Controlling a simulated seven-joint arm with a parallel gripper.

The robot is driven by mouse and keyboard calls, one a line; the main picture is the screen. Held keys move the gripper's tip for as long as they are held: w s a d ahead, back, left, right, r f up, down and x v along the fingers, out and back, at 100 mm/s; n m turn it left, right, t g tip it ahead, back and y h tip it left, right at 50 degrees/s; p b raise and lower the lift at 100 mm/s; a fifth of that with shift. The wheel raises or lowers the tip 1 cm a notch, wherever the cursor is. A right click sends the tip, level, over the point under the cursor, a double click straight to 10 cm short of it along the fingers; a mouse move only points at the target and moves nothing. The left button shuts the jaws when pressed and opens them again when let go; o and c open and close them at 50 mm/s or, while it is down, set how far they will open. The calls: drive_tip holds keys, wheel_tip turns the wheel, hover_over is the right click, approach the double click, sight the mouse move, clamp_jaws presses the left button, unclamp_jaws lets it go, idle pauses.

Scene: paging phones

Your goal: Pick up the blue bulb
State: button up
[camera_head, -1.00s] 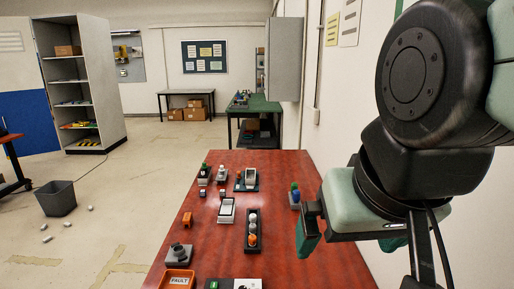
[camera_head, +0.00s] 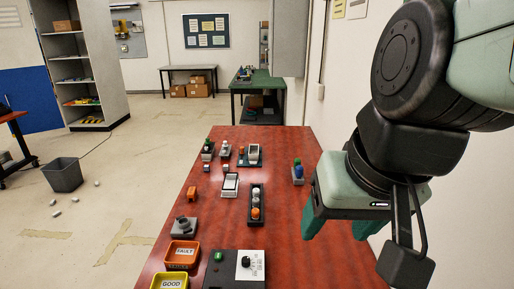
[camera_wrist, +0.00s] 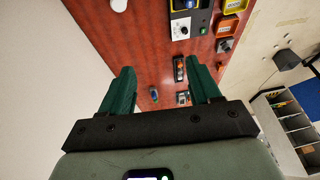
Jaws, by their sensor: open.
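The blue bulb (camera_head: 298,172) stands in a small grey holder near the right edge of the red table, in front of a green bulb (camera_head: 297,161). In the wrist view the blue bulb (camera_wrist: 154,93) is small and lies between my fingers' lines, nearer the left finger. My gripper (camera_head: 338,227) hangs over the right side of the table, nearer to me than the bulb and apart from it. Its green fingers are spread in the wrist view (camera_wrist: 160,67), with nothing between them.
A dark tray (camera_head: 256,222) with white and orange bulbs stands left of the blue bulb. An orange FAULT bin (camera_head: 183,267), a yellow GOOD bin (camera_head: 170,275) and a dark control box (camera_head: 220,272) sit at the near end. The table's right-middle surface is bare.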

drive_tip(key=w+a+f+m+y, duration=0.3)
drive_tip(key=f+m, duration=0.4)
drive_tip(key=f, duration=0.4)
drive_tip(key=w+a+f+m+y, duration=0.2)
drive_tip(key=f+m+y, duration=0.3)
drive_tip(key=f, duration=0.7)
drive_tip(key=w+a+f+m+y, duration=0.3)
drive_tip(key=w+f+m+y, duration=0.1)
drive_tip(key=f+m, duration=0.5)
drive_tip(key=shift+w+a+f, duration=0.2)
drive_tip(key=shift+w+f, duration=0.1)
drive_tip(key=shift+f, duration=0.3)
drive_tip(key=shift+w+a+f, duration=0.15)
drive_tip(key=shift+w+f, duration=0.15)
drive_tip(key=shift+f, duration=0.25)
drive_tip(key=shift+g, duration=0.3)
drive_tip(key=x, duration=0.5)
drive_tip(key=shift+w+a+r, duration=0.1)
drive_tip(key=shift+a, duration=0.3)
drive_tip(key=c, duration=1.1)
drive_tip(key=shift+r, duration=0.1)
